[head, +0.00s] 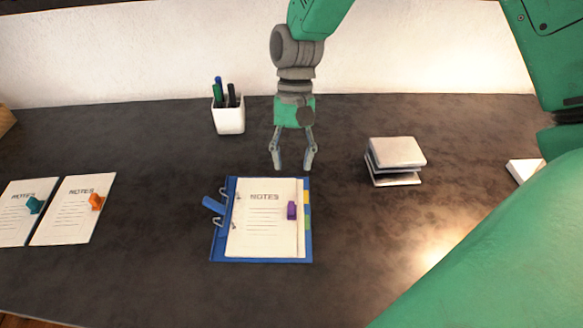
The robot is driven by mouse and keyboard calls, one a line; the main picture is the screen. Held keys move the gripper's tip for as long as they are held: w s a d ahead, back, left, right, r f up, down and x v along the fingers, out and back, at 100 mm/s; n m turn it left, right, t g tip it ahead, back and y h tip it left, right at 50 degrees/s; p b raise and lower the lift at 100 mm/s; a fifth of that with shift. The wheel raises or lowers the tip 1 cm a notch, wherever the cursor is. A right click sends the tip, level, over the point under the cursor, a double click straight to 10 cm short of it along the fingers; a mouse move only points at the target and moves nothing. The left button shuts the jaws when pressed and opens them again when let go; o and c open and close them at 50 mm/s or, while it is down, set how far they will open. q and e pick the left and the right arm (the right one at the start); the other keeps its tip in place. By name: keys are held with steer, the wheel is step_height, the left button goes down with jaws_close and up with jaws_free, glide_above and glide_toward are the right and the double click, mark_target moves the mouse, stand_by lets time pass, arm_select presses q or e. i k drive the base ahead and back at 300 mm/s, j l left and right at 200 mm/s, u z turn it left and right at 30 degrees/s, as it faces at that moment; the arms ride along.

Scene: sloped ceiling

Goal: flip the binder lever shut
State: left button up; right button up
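The blue binder (220,248) lies flat on the desk in the middle of the head view. A white sheet headed NOTES (262,225) lies on it, with a purple clip (291,210) on the sheet's right side. The blue lever (213,205) sticks out at the binder's left edge, tilted up to the left. Metal rings (218,222) stand beside it; whether they meet is too small to tell. My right gripper (293,167) points down above the binder's far edge, its two fingers apart with nothing between them. My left gripper is out of view.
A white pen cup (229,121) stands behind the binder to the left. Two note sheets with clips (75,215) lie at the far left. A stack of pale blocks (396,153) stands right of the gripper. Desk around the binder is clear.

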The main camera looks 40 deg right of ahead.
mark_target(209, 202)
steer(key=k+j, duration=0.8)
